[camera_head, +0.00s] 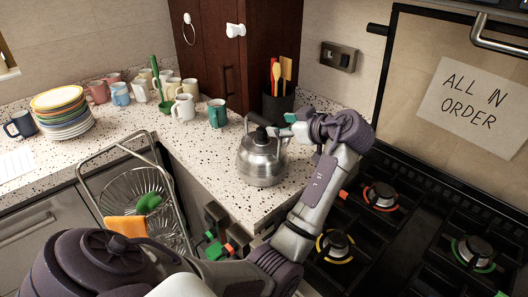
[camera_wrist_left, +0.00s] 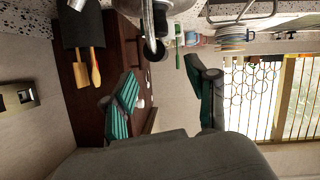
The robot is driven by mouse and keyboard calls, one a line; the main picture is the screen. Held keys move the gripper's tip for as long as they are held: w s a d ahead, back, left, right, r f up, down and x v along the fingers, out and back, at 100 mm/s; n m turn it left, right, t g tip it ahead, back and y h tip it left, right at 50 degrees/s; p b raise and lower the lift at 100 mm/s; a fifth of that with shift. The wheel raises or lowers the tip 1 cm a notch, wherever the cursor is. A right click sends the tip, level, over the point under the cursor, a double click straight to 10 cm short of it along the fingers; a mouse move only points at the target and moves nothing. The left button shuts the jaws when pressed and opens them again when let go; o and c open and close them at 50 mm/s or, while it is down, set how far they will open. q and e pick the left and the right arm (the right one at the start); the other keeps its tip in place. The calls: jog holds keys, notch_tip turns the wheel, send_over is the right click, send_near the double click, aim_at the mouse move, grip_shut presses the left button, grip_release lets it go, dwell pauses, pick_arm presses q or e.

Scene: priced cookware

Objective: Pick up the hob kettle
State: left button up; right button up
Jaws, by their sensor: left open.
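The hob kettle (camera_head: 262,160) is a shiny metal kettle with a black handle, standing upright on the speckled worktop near its corner. My left gripper (camera_head: 284,126) is beside the kettle's top on the right, with the arm reaching up in front of the hob. In the left wrist view the gripper's teal fingers (camera_wrist_left: 163,88) are spread apart with nothing between them. That view shows part of the kettle (camera_wrist_left: 178,6) at the top edge, with a black end piece (camera_wrist_left: 154,49) near the gap. Whether a finger touches the kettle is unclear. My right gripper does not show.
A dark utensil pot (camera_head: 278,104) stands behind the kettle. Several mugs (camera_head: 183,107) and stacked plates (camera_head: 62,112) are further left. A wire drainer (camera_head: 135,190) is at the left front. The hob (camera_head: 400,235) with burners lies right. A sign reads "ALL IN ORDER" (camera_head: 472,103).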

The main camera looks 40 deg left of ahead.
aim_at(271, 122)
pick_arm(q)
jog(key=p+x, duration=0.2)
jog(key=x, duration=0.2)
jog(key=shift+w+a+r, duration=0.15)
jog(key=shift+w+a, duration=0.05)
jog(key=p+x, duration=0.1)
jog(key=x, duration=0.1)
jog(key=shift+a+f, duration=0.2)
jog(key=shift+a, duration=0.1)
jog(key=shift+w+a+f, duration=0.1)
jog(key=shift+a+f, duration=0.1)
jog(key=shift+a, duration=0.1)
jog(key=shift+f, duration=0.1)
jog(key=shift+c, duration=0.2)
grip_shut()
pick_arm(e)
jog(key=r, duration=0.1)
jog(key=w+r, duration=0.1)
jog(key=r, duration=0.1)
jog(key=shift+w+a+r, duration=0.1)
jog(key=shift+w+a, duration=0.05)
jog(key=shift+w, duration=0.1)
pick_arm(q)
jog(key=shift+w, duration=0.1)
